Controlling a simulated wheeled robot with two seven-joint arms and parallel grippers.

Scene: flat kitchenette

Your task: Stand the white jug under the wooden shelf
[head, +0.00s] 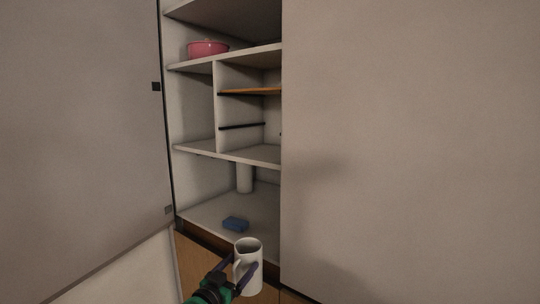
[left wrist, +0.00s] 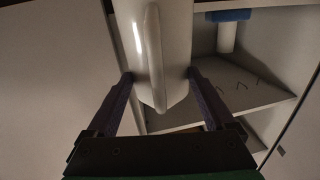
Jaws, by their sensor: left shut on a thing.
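The white jug (head: 249,253) is upright at the bottom middle of the head view, in front of the cupboard opening. My left gripper (head: 243,268) is shut on it, with a dark finger on each side of the body. In the left wrist view the jug (left wrist: 178,45) fills the top middle, its handle (left wrist: 152,60) facing the camera between the fingertips (left wrist: 160,75). The wooden shelf (head: 250,91) is a thin orange-brown board in the cupboard's upper right compartment. Its right end is hidden behind a large panel. My right gripper is not in view.
A blue block (head: 236,223) lies on the cupboard's lowest white shelf (head: 205,212), with a white cylinder (head: 245,178) behind it. A pink bowl (head: 207,48) stands higher up. A dark ledge (head: 243,126) runs below the wooden shelf. Large panels flank the opening left (head: 80,120) and right (head: 410,140).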

